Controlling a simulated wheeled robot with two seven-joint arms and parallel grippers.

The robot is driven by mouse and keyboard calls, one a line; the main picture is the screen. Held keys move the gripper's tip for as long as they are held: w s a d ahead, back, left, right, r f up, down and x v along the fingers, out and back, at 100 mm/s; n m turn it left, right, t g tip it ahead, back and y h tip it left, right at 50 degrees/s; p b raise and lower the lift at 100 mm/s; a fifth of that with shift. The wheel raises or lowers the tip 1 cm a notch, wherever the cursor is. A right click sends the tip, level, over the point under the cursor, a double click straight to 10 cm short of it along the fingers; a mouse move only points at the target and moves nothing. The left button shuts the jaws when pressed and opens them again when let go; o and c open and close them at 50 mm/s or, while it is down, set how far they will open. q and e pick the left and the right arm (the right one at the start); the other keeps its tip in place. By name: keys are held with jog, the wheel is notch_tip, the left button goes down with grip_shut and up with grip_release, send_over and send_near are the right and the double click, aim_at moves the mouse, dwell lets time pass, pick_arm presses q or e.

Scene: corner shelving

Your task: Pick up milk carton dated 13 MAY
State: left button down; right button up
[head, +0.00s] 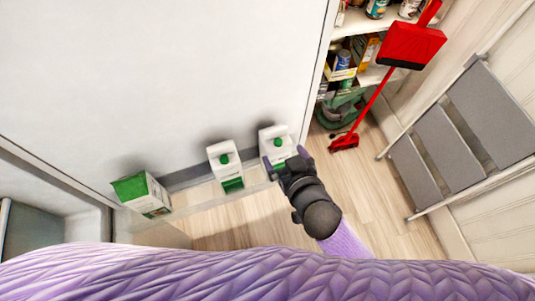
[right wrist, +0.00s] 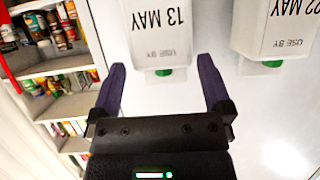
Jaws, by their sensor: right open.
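The milk carton dated 13 MAY (right wrist: 158,28) shows upside down in the right wrist view, with a green cap below its top edge. In the head view it is the rightmost white carton (head: 268,135) on a narrow ledge. My right gripper (head: 284,157) is open at this carton. In the right wrist view its fingertips (right wrist: 162,64) flank the carton's top end, one on each side; I cannot tell whether they touch it. A second carton, dated 22 MAY (right wrist: 272,28), stands beside it; it is the middle one (head: 224,160) in the head view. My left gripper is not in view.
A third carton with a green top (head: 144,193) stands at the left end of the ledge. Stocked shelves (head: 362,28) are at the upper right. A red broom and dustpan (head: 411,45) and a grey folding step ladder (head: 448,118) stand at the right.

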aim_at(275, 141)
jog(key=b+x, duration=0.1)
jog(key=x, duration=0.5)
jog(key=shift+w+a, duration=0.1)
jog(key=shift+r, duration=0.1)
jog(key=shift+c, duration=0.3)
grip_shut()
